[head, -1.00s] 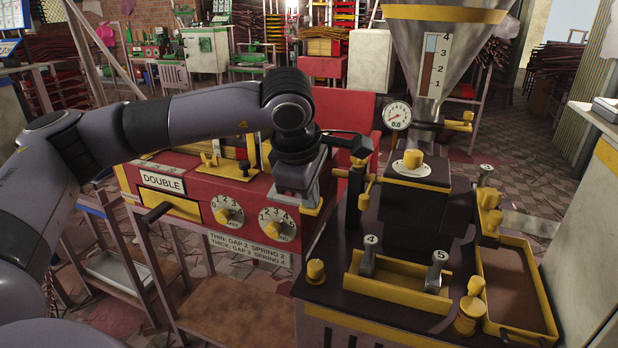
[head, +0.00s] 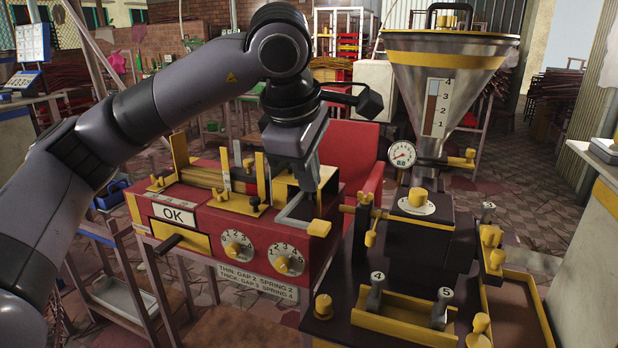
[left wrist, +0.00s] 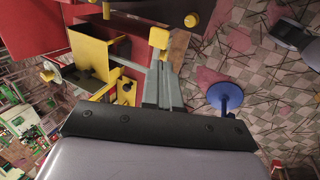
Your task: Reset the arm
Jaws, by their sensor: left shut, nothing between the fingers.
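My left arm reaches in from the left in the head view, bent at a raised wrist. My left gripper (head: 309,182) points down over the right end of the red machine (head: 210,225). Its grey fingers (left wrist: 163,88) are together with nothing between them in the left wrist view. A grey crank with a yellow knob (head: 319,228) is just below the fingertips; whether they touch is unclear. The red machine has an "OK" sign (head: 178,215) and two numbered dials (head: 237,246) (head: 286,262). My right gripper is not in view.
A dark extruder bench (head: 400,285) with a steel hopper (head: 440,85), gauge (head: 401,154) and yellow-edged trays (head: 405,326) stands at the right. A blue round disc (left wrist: 226,97) shows over the patterned floor in the left wrist view. Open floor lies at the far right.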

